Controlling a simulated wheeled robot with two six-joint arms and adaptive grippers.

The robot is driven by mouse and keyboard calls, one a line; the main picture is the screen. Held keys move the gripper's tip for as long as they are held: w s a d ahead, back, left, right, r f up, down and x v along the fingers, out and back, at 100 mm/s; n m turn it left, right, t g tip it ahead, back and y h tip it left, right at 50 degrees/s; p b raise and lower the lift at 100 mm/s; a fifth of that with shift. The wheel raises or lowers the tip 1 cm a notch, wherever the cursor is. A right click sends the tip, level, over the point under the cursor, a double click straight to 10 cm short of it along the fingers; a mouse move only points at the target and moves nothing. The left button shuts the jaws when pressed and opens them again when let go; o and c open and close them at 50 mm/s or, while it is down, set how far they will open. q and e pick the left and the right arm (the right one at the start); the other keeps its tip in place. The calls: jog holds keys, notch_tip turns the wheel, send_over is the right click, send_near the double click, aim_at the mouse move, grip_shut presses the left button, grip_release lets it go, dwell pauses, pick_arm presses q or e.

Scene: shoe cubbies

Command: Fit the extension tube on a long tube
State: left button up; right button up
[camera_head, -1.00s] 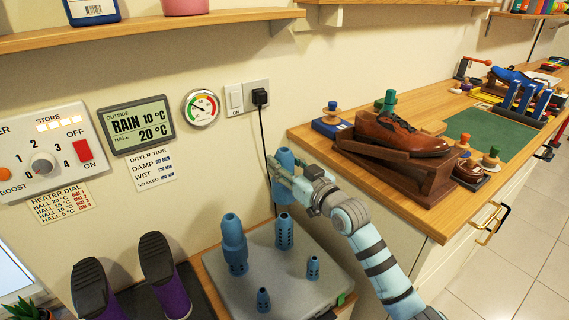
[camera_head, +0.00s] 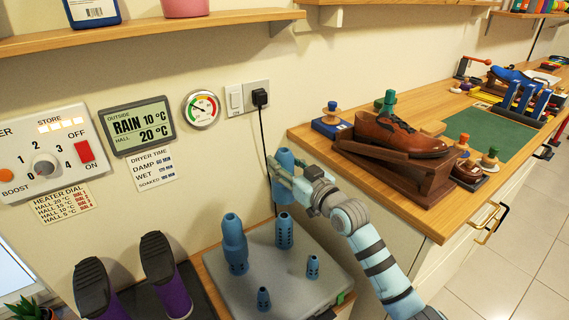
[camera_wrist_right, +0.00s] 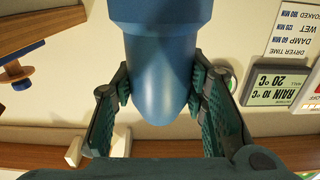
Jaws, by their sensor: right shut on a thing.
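My right gripper (camera_head: 283,183) is shut on a blue extension tube (camera_head: 286,160) and holds it upright in the air. The wrist view shows this tube (camera_wrist_right: 160,75) between the two finger pads, its rounded end towards the camera. Below it, a long blue tube (camera_head: 284,232) with dark holes stands on the grey dryer base (camera_head: 285,284); a gap shows between them. A taller blue tube (camera_head: 235,245), wider in its upper part, stands to the left. Two short blue tubes (camera_head: 313,267) (camera_head: 263,299) stand in front. My left gripper is not in view.
A wooden counter (camera_head: 430,215) with a brown shoe (camera_head: 400,135) on a stand is close on the right. A black cord (camera_head: 262,135) hangs down the wall behind the gripper. A shelf (camera_head: 150,31) runs above.

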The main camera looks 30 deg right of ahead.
dwell(0.3)
jog(key=shift+f, duration=0.15)
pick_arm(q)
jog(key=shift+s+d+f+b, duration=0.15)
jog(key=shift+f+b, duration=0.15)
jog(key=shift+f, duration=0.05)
pick_arm(e)
jog(key=shift+f, duration=0.25)
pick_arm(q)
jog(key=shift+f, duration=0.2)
pick_arm(e)
jog(key=shift+f, duration=0.3)
pick_arm(q)
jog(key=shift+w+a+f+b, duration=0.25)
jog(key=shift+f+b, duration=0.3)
jog(key=shift+b, duration=0.25)
pick_arm(e)
jog(key=shift+f, duration=0.75)
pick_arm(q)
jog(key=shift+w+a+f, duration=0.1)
pick_arm(e)
jog(key=shift+f, duration=0.2)
jog(key=shift+f+b, duration=0.3)
jog(key=shift+b, duration=0.1)
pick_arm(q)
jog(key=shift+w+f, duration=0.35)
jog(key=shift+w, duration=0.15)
pick_arm(e)
jog(key=shift+f, duration=0.25)
